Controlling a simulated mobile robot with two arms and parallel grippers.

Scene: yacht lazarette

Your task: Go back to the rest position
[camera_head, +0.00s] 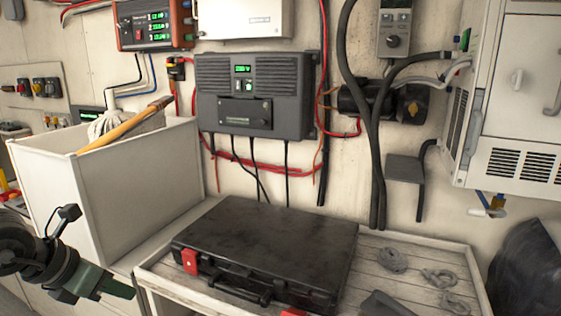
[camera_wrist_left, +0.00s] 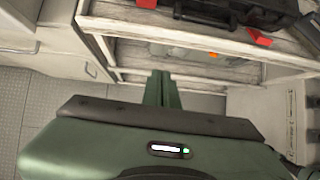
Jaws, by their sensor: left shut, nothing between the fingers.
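My left gripper (camera_head: 118,288) is at the lower left of the head view, in front of the bench and to the left of the black case (camera_head: 265,240). Its green fingers are together with nothing between them; they also show closed in the left wrist view (camera_wrist_left: 163,88), pointing toward the shelf unit. The gripper is apart from the case. My right gripper is in neither view.
The case lies closed on a wooden tray-topped bench (camera_head: 455,252), with grey rope loops (camera_head: 393,260) to its right. A white bin (camera_head: 150,185) holding a mop stands at left. A white cabinet (camera_head: 515,100) hangs at right. Open floor (camera_wrist_left: 45,120) shows in the wrist view.

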